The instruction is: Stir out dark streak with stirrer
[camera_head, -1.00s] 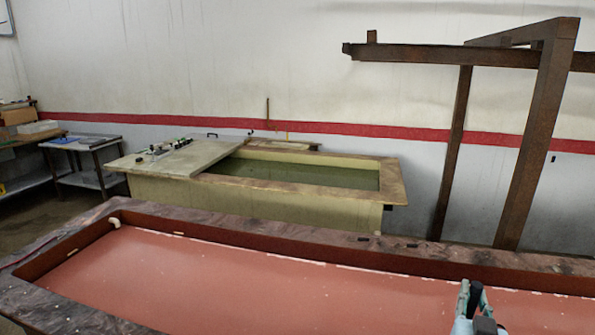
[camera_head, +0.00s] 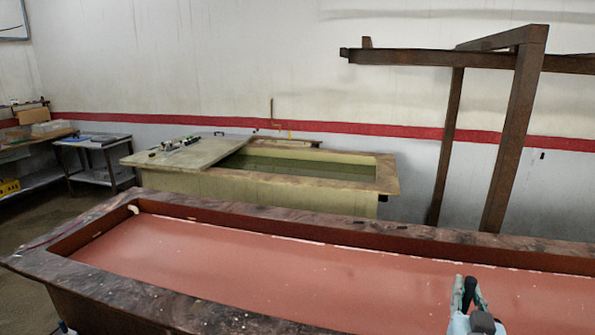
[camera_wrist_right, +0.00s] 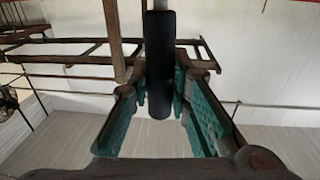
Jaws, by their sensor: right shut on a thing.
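My right gripper (camera_head: 466,296) shows at the lower right of the head view, over the near tank. In the right wrist view, its teal-padded fingers (camera_wrist_right: 175,100) are shut around the black grip of the stirrer (camera_wrist_right: 160,65). A grey shaft extends from the grip to the top edge of that view; the stirrer's far end is out of sight. The near tank (camera_head: 120,290) holds a flat reddish liquid (camera_head: 290,270). No dark streak can be made out in the visible liquid. My left gripper is not in view.
A second tank with greenish liquid (camera_head: 310,172) and a partial cover (camera_head: 185,152) stands behind. A brown frame (camera_head: 513,130) rises at the right. A side table (camera_head: 92,142) and shelves (camera_head: 35,135) are at the far left. The near tank has a wide dark rim (camera_head: 330,232).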

